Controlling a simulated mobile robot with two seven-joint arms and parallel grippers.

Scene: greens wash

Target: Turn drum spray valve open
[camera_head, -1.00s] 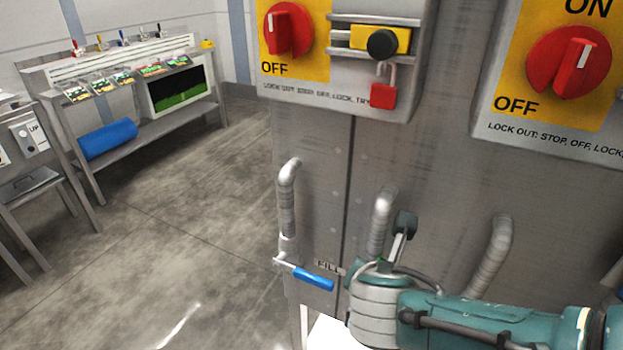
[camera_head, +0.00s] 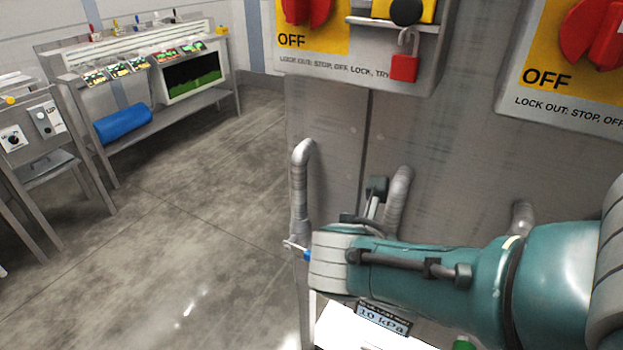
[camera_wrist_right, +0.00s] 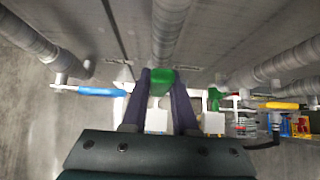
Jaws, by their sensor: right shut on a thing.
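In the right wrist view, the green valve handle (camera_wrist_right: 160,82) sits under the middle pipe, between the two dark purple fingers of my right gripper (camera_wrist_right: 160,88). The gripper is shut on this handle. No readable label shows which valve it is. A blue valve handle (camera_wrist_right: 96,91) lies to its left and a yellow handle (camera_wrist_right: 284,105) to its right. In the head view, my teal right arm reaches in from the right and hides the gripper and the green handle. Only a bit of the blue handle (camera_head: 307,255) shows there. My left gripper is in neither view.
Grey pipes (camera_head: 301,185) run down the steel panel. Switch boxes with red knobs (camera_head: 595,35) and a red padlock (camera_head: 404,67) are above. A small "10 kPa" display (camera_head: 383,318) is below my arm. Open floor (camera_head: 180,240) lies left.

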